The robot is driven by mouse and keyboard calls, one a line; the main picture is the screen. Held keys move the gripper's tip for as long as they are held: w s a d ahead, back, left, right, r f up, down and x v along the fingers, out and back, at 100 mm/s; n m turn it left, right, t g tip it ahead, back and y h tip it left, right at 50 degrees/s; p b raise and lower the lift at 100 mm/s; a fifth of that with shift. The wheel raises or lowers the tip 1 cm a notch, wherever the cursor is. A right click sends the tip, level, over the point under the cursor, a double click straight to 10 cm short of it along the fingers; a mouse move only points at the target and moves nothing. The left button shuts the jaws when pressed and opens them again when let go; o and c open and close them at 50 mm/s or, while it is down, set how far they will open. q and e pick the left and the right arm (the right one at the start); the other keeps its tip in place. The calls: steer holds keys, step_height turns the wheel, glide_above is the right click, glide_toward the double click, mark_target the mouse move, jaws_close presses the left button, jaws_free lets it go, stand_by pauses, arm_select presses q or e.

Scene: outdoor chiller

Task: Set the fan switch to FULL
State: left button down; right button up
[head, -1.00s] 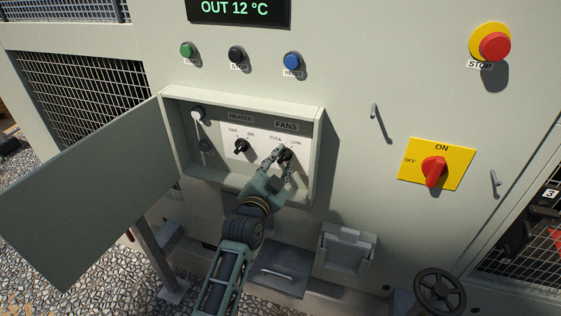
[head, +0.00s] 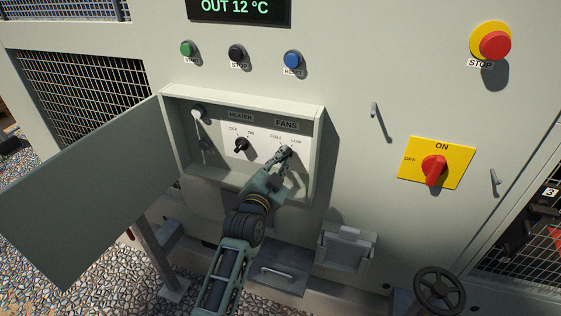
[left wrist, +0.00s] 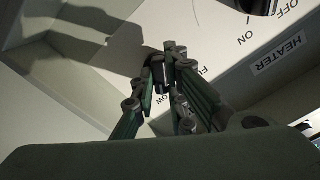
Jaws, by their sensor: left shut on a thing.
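The fan switch (head: 288,150) is a small black knob on a white panel in an open box, under the FANS label (head: 286,125). FULL is printed at its upper left and LOW at its upper right. My left gripper (head: 283,157) is shut on the knob. The left wrist view shows the fingers (left wrist: 172,75) close together at the knob, with the LOW print partly covered. The fingers hide most of the knob, so I cannot tell where it points. My right gripper is not in view.
The heater switch (head: 241,146) sits to the left on the same panel. The box walls (head: 318,150) surround the panel, and its door (head: 80,190) hangs open to the left. A red rotary switch (head: 434,170) on a yellow plate is farther right.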

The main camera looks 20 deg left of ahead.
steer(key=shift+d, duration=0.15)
arm_select(q)
steer(key=shift+r+n+p, duration=0.1)
steer(key=shift+n+p, duration=0.3)
steer(key=shift+n, duration=0.4)
steer(key=n+p, duration=0.1)
steer(key=n, duration=0.3)
steer(key=shift+p, duration=0.35)
steer(key=n+p, duration=0.1)
steer(key=n, duration=0.3)
steer(key=shift+n, duration=0.4)
steer(key=shift+n+p, duration=0.3)
steer(key=shift+n, duration=1.4)
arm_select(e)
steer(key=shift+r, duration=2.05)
arm_select(q)
steer(key=c, duration=1.8)
jaws_free()
steer(key=shift+o, duration=0.2)
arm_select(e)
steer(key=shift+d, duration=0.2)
